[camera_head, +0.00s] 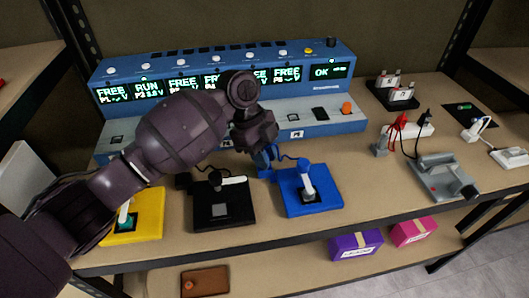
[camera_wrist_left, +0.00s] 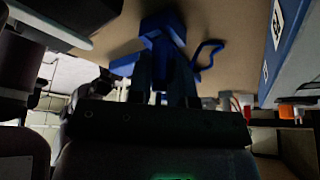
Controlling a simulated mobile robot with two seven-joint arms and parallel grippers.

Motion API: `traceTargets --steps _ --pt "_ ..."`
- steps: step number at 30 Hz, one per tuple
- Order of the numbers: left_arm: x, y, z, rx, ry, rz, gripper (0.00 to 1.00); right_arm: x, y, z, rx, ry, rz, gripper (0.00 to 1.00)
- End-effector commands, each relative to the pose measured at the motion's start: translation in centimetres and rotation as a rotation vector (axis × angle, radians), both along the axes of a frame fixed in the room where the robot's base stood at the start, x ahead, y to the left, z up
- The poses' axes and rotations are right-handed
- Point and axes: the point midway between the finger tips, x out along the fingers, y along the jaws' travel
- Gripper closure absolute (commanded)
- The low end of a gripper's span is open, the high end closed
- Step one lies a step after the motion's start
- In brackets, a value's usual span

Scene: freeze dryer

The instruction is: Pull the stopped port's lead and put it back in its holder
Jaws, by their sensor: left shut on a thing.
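My left gripper (camera_head: 266,148) reaches over the front of the blue unit and points down at the shelf. It is shut on a blue plug (camera_head: 262,161), which also shows between the fingers in the left wrist view (camera_wrist_left: 166,47). A blue lead (camera_head: 288,157) curves from near the plug towards the blue pad (camera_head: 325,203). A small blue block (camera_head: 265,174) sits at the pad's left edge, just under the plug; I cannot tell whether they touch. The display panel (camera_head: 147,88) reads RUN at P2 and FREE at several other ports; my arm hides part of it.
A black pad (camera_head: 239,214) and a yellow pad (camera_head: 153,231) stand left of the blue pad, the yellow one partly behind my arm. Purple (camera_head: 355,244) and pink (camera_head: 412,230) boxes sit on the lower shelf.

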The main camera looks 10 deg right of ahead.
Motion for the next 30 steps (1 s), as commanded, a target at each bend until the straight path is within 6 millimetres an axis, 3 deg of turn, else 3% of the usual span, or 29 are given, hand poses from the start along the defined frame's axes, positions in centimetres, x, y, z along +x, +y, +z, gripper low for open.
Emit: traceTargets --steps 9,10,15,25,30 --pt "0.0 0.0 -0.4 0.002 0.002 0.0 1.0 -0.1 0.0 -0.1 0.0 0.003 0.0 1.0" --pt "0.0 0.0 -0.4 0.002 0.002 0.0 0.77 -0.1 0.0 -0.1 0.0 0.003 0.0 1.0" --pt "0.0 0.0 -0.4 0.001 0.001 0.001 0.51 -0.1 0.0 -0.1 0.0 0.003 0.0 1.0" --pt "0.0 0.0 -0.3 0.001 0.001 0.001 0.51 -0.1 0.0 -0.1 0.0 0.003 0.0 1.0" --pt "0.5 0.5 1.6 0.002 -0.005 0.001 0.51 0.1 0.0 0.3 0.0 -0.005 0.0 1.0"
